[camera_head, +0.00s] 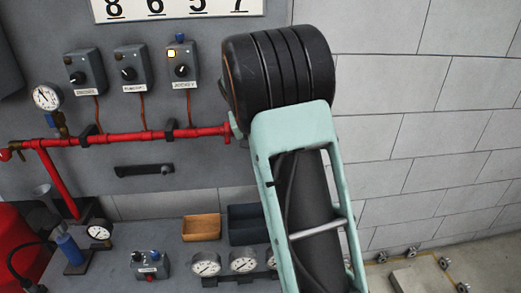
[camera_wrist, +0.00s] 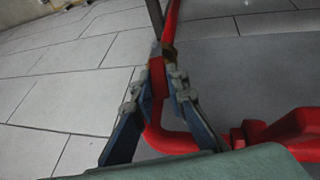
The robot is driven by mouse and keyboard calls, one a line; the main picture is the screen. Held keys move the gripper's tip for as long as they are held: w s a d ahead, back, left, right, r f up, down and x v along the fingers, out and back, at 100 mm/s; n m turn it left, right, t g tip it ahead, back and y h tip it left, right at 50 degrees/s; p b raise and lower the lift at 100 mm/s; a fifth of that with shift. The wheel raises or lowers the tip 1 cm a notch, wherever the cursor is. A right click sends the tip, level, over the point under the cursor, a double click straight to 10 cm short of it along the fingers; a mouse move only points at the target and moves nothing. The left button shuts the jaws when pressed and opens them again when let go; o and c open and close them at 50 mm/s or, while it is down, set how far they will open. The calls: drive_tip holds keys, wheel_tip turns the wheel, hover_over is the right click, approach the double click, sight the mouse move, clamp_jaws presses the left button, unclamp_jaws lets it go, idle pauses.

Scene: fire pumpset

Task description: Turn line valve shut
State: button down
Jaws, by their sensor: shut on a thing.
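My gripper (camera_wrist: 158,84) shows in the wrist view with its two blue fingers closed in on a red bar (camera_wrist: 157,77). The bar looks like the line valve's handle, and it runs down into a red bend (camera_wrist: 170,139) below the fingers. A red valve-like body (camera_wrist: 292,130) sits at the lower right, partly cut off by the frame and my gripper's housing. In the head view my arm hides the gripper and the valve. The red line pipe (camera_head: 150,137) runs along the panel to a flange beside my arm. The handle's exact angle cannot be told.
Three switch boxes, one a lit jockey box (camera_head: 181,67), are on the grey panel above the pipe. A pressure gauge (camera_head: 47,97) is at left. The bench below holds a wooden tray (camera_head: 201,228) and several gauges. The tiled wall (camera_head: 430,120) at right is clear.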

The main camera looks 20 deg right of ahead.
drive_tip(key=shift+f, duration=0.1)
drive_tip(key=c, duration=1.9)
unclamp_jaws()
drive_tip(key=shift+s+a+r, duration=0.15)
drive_tip(key=shift+a+r, duration=0.05)
drive_tip(key=shift+r, duration=0.35)
drive_tip(key=v, duration=1.1)
drive_tip(key=shift+s, duration=0.1)
